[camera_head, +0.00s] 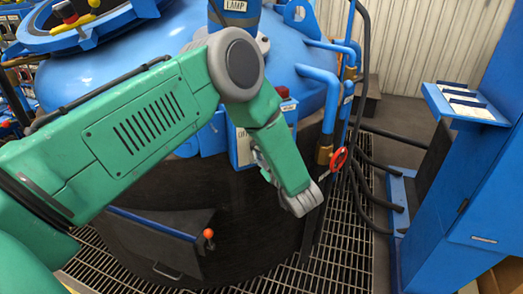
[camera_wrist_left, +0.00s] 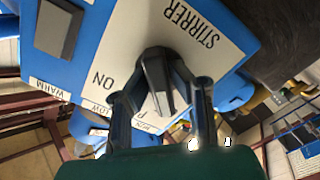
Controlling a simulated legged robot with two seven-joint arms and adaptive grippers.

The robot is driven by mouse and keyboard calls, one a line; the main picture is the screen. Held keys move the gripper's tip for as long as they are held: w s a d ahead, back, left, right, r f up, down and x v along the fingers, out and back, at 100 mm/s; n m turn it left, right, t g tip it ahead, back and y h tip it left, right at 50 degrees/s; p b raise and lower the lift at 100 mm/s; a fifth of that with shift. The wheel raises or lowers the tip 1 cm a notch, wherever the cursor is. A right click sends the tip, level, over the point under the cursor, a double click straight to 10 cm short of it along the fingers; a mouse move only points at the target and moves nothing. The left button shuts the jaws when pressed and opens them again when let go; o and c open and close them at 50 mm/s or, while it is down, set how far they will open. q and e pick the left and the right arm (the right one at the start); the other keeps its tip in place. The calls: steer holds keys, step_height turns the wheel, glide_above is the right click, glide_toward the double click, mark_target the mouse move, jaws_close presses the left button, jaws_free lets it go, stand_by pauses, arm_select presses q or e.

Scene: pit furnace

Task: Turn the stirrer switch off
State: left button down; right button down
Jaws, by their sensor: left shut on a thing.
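The stirrer switch (camera_wrist_left: 156,72) is a dark grey knob on a white plate (camera_wrist_left: 215,50) lettered STIRRER, in the left wrist view. The word ON shows to the left of the knob; other lettering below it is partly hidden by a finger. My left gripper (camera_wrist_left: 163,88) has its two dark fingers on either side of the knob, shut on it. In the head view, my green left arm hides most of the blue switch box (camera_head: 243,148) on the furnace side, and my gripper is mostly hidden there. My right gripper is not in view.
Another dark switch (camera_wrist_left: 58,28) sits on the same panel. In the head view, a red valve wheel (camera_head: 338,159) and hanging black hoses (camera_head: 365,150) are right of my wrist. A blue cabinet (camera_head: 455,215) stands at the right, with grating floor (camera_head: 345,245) between.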

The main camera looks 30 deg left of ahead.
arm_select(q)
steer(key=c, duration=1.5)
jaws_free()
steer(key=shift+s+d+f, duration=0.15)
steer(key=shift+d+f, duration=0.05)
steer(key=shift+f, duration=0.05)
steer(key=shift+r, duration=0.15)
steer(key=v, duration=1.2)
steer(key=shift+d, duration=0.1)
